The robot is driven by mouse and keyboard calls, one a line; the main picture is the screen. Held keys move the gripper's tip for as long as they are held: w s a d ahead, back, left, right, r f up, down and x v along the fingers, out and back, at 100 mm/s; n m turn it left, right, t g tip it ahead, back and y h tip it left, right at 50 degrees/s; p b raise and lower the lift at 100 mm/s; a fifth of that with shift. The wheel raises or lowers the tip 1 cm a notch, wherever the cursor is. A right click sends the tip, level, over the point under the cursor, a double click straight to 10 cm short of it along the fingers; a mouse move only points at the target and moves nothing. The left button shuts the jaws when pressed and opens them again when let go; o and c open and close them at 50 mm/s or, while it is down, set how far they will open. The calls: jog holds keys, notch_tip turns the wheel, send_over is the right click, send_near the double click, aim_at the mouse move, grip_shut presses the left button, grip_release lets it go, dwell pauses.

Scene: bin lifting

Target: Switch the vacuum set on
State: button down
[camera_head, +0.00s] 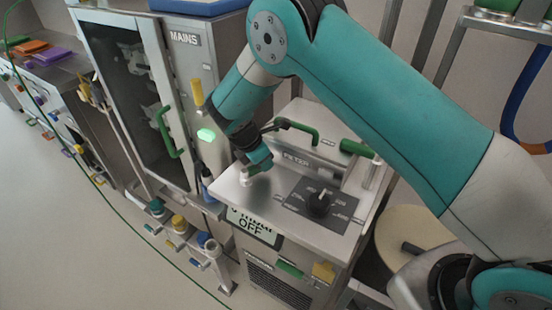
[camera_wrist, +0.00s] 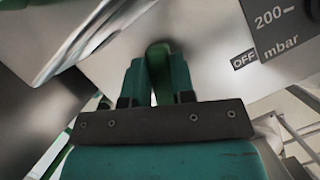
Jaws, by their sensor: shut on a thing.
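The vacuum set (camera_head: 245,195) is a grey metal unit with a sloping top. Its front display (camera_head: 252,225) reads "OFF", with a line above it that is partly legible. A green lever (camera_head: 257,168) stands on its top, left of a black dial (camera_head: 319,203). My gripper (camera_head: 262,160) reaches down over the top and is shut on the lever. In the wrist view, the green lever (camera_wrist: 159,68) shows between the two teal fingers of my gripper (camera_wrist: 158,78). The lever's lower end is partly hidden.
A cabinet labelled "MAINS" (camera_head: 186,38) with a glass door and green handle stands to the left, with a lit green button (camera_head: 206,134). A green handle (camera_head: 300,127) on a filter box sits behind my gripper. A round drum (camera_head: 415,235) stands at the right.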

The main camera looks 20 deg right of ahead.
jog(key=shift+w+a+n+t, duration=0.2)
jog(key=shift+w+n+t, duration=0.3)
jog(key=shift+n, duration=0.7)
jog(key=shift+w+a+n+t+y+p, duration=0.2)
jog(key=shift+w+n, duration=0.15)
jog(key=shift+n, duration=0.35)
jog(key=shift+w+a+n+t+y+p, duration=0.2)
jog(key=shift+w+n, duration=0.1)
jog(key=shift+n, duration=0.4)
jog(key=c, duration=1)
grip_release()
jog(key=shift+o, duration=0.2)
jog(key=b+v, duration=0.2)
jog(key=v, duration=1.5)
jog(key=shift+r+b, duration=0.25)
jog(key=shift+b, duration=0.1)
jog(key=shift+s, duration=0.1)
